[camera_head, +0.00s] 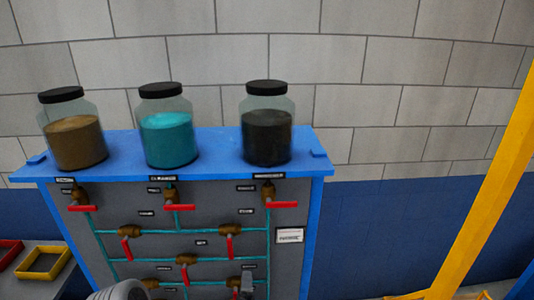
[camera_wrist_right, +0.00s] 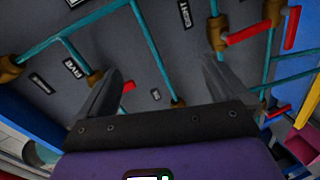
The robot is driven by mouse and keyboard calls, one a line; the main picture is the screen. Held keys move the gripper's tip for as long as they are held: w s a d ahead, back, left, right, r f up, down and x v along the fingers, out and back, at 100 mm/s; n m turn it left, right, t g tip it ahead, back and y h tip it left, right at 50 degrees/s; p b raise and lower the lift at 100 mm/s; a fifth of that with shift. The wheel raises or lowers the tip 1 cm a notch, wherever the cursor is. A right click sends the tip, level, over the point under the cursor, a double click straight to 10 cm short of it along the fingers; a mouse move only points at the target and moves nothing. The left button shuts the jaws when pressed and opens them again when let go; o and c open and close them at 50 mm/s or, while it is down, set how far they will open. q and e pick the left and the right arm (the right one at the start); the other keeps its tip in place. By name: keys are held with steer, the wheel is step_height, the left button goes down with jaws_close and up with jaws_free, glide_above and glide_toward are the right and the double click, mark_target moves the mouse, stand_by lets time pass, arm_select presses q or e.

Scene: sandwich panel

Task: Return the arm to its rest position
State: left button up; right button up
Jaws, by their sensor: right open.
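My right gripper (camera_wrist_right: 160,88) shows in the right wrist view with its two dark fingers spread apart and nothing between them. It faces the grey panel (camera_wrist_right: 130,55), which carries teal pipes and red-handled valves. In the head view the panel (camera_head: 210,215) stands in the middle with a blue frame. A small grey piece (camera_head: 247,284) shows at the panel's lower right in the head view; I cannot tell whether it is a fingertip. A pale rounded part at the bottom left looks like one of my arm links. My left gripper is not in view.
Three black-lidded jars stand on the panel's blue top: brown (camera_head: 75,142), teal (camera_head: 168,138) and dark (camera_head: 266,136). Red valve handles (camera_head: 279,205) stick out of the panel. A yellow post (camera_head: 490,180) slants at the right. A yellow tray (camera_head: 43,262) lies at left.

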steer(key=s+d+f+m+g+b, duration=0.2)
steer(key=d+f+m, duration=0.15)
steer(key=f, duration=0.45)
steer(key=s+d+f+m+g+b, duration=0.2)
steer(key=d+f+g, duration=0.15)
steer(key=f, duration=0.45)
steer(key=s+d+f+m+g+b, duration=0.1)
steer(key=d+f+m+g+b, duration=0.15)
steer(key=d+f, duration=0.45)
arm_select(q)
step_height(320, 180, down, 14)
steer(key=b, duration=0.6)
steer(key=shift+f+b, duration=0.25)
steer(key=shift+b, duration=0.1)
arm_select(e)
steer(key=s+d+f+m+g+y, duration=0.3)
steer(key=s+f+m+g, duration=0.4)
steer(key=s+f+m, duration=0.4)
steer(key=s+f, duration=0.5)
steer(key=s, duration=0.2)
steer(key=shift+s+d, duration=0.15)
steer(key=shift+s, duration=0.05)
steer(key=shift+f, duration=0.1)
